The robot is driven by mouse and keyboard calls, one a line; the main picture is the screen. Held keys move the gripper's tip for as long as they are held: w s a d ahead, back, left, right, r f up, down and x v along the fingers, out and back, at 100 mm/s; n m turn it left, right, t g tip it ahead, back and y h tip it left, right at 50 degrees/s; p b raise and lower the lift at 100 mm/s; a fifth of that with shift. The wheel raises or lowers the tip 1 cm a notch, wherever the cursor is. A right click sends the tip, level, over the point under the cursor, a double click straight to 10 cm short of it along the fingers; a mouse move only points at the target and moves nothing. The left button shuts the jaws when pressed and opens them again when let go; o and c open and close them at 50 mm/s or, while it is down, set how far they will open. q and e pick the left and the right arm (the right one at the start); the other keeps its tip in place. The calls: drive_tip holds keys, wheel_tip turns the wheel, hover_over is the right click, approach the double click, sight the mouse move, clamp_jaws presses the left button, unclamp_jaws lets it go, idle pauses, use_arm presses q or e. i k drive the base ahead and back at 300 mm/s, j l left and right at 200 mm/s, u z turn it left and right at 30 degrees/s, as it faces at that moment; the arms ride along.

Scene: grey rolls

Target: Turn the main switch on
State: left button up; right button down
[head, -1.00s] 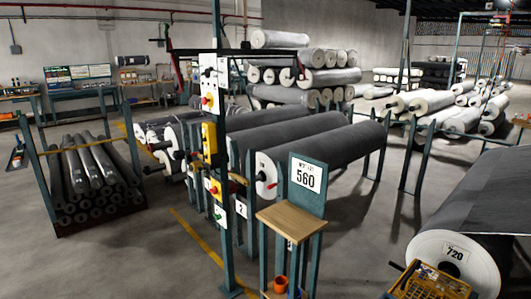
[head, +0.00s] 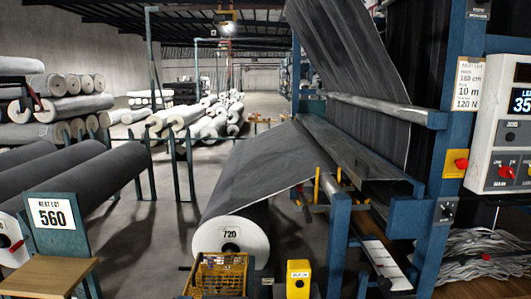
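A red rotary switch on a yellow plate (head: 457,163) is fixed to the blue-green machine post at the right, and it looks like a main switch. Its exact setting is too small to tell. A grey control box (head: 500,125) with a display and red knobs is right beside it. A smaller grey plate with a dark knob (head: 445,210) sits lower on the same post. Neither of my grippers shows in the head view.
A large dark roll marked 720 (head: 229,237) feeds fabric up into the machine. A yellow basket (head: 217,275) and a yellow box (head: 298,279) are in front. A stand marked 560 (head: 54,228) is at the left. Crumpled fabric (head: 485,253) lies below the control box.

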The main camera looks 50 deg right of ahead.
sight(504, 171)
drive_tip(key=k+j+z, duration=0.1)
drive_tip(key=z, duration=3.05)
